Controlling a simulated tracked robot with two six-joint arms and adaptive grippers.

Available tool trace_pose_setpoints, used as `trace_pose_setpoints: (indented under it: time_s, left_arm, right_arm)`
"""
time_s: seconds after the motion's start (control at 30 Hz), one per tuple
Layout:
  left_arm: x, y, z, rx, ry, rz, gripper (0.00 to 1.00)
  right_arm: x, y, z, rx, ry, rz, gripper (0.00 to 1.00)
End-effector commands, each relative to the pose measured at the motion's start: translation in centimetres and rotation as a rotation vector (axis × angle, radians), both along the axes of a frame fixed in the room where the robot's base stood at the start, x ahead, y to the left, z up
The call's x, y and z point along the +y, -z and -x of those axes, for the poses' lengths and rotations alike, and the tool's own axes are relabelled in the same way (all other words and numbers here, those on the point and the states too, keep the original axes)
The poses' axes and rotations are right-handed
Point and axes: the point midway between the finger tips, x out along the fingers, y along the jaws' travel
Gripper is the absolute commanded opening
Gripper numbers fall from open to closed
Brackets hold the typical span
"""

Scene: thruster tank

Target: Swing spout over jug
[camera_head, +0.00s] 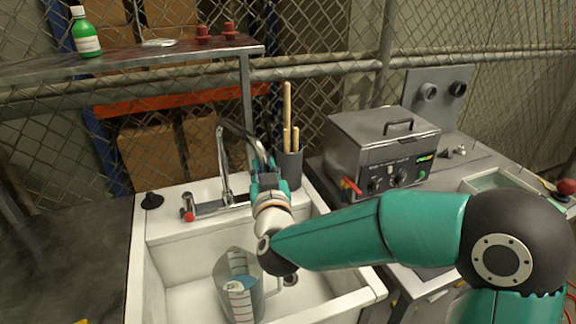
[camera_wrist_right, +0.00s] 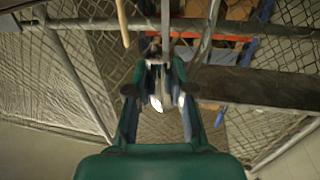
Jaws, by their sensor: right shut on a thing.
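The metal spout (camera_head: 223,158) rises from the tap base (camera_head: 222,206) at the back of the sink and arches to the right. My right gripper (camera_head: 266,168) is shut on the spout's far end, which it partly hides. The right wrist view shows the fingers (camera_wrist_right: 162,84) close together around the thin metal spout (camera_wrist_right: 165,28). A clear measuring jug (camera_head: 228,270) with dark markings stands in the sink, in front of and below my gripper. My left gripper is not in view.
The white sink (camera_head: 137,275) has a red-tipped tap handle (camera_head: 188,206) and a black plug (camera_head: 152,200) on its rim. A dark pot with wooden handles (camera_head: 290,168) stands close behind my gripper. A grey metal bath unit (camera_head: 375,150) is at right.

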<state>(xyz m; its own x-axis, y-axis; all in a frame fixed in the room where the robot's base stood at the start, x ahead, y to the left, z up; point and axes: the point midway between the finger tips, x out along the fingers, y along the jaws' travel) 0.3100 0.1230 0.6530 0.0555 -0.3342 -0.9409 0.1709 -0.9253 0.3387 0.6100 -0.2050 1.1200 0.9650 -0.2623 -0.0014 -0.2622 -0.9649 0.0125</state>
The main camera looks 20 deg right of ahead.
Motion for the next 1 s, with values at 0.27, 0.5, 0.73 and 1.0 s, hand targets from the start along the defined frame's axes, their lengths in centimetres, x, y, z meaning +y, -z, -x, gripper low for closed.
trace_pose_setpoints:
  time_s: [0.27,0.5,0.73,1.0]
  left_arm:
    - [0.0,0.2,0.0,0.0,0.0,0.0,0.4]
    - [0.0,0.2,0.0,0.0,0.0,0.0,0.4]
    - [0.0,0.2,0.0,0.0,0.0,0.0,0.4]
    - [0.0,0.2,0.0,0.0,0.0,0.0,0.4]
  right_arm:
    - [4.8,-0.1,0.4,-0.002,-0.015,0.003,0.0]
    - [6.7,-0.1,0.4,-0.001,-0.015,0.002,0.0]
    - [7.2,-0.1,0.4,-0.001,-0.014,0.003,0.0]
    - [7.2,-0.1,0.4,-0.001,-0.015,0.002,0.0]
